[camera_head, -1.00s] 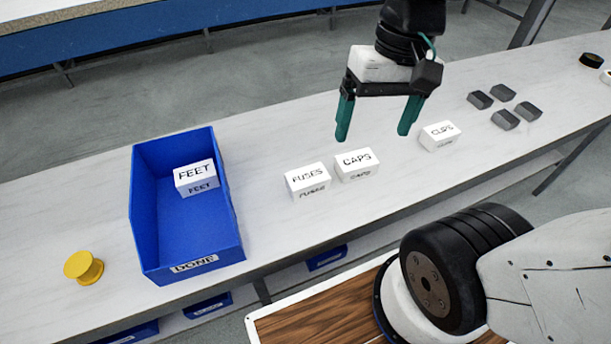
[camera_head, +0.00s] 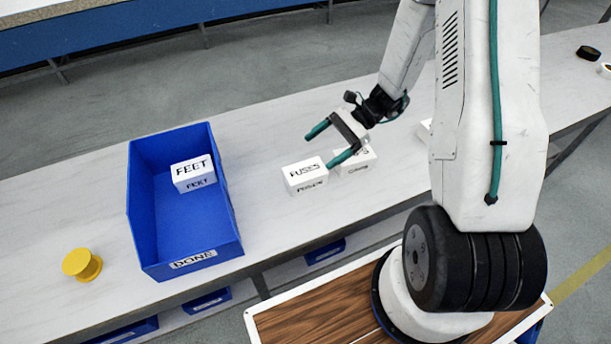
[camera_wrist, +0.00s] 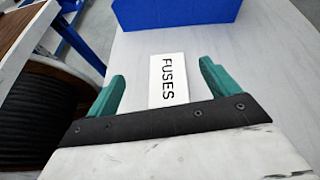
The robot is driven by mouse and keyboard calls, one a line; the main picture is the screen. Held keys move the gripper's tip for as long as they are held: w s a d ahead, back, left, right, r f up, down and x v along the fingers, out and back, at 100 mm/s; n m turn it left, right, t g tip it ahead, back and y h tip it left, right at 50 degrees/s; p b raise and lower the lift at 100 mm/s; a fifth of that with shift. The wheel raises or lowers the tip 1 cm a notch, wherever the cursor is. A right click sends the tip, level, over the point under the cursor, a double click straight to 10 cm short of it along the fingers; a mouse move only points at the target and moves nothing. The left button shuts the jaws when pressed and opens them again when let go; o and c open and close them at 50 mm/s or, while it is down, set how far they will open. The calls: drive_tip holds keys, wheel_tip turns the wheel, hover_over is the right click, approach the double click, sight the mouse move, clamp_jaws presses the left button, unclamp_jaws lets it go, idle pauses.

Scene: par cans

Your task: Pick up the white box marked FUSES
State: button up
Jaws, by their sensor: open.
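The white box marked FUSES (camera_head: 305,175) stands on the light bench, right of the blue bin. In the wrist view the FUSES box (camera_wrist: 168,80) shows its lettered top, lying ahead of and between my two green fingers. My gripper (camera_head: 330,146) is open and empty, above the bench by the box. In the wrist view my gripper (camera_wrist: 162,85) shows its fingers apart on either side of the box. I cannot tell the exact height gap. One fingertip overlaps the right edge of the box in the head view.
A white box (camera_head: 357,163), partly hidden by my gripper, stands just right of FUSES. A yellow spool (camera_head: 82,265) lies at the left.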

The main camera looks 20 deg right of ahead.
sight(296, 173)
drive_tip(key=f, duration=0.1)
drive_tip(key=f+m+t, duration=0.1)
drive_tip(key=f, duration=0.1)
drive_tip(key=shift+w+f+y, duration=0.1)
drive_tip(key=shift+w+y, duration=0.1)
drive_tip(key=shift+y, duration=0.1)
drive_tip(key=x, duration=0.7)
drive_tip(key=shift+f, duration=0.35)
drive_tip(key=shift+d, duration=0.1)
drive_tip(key=c, duration=1.2)
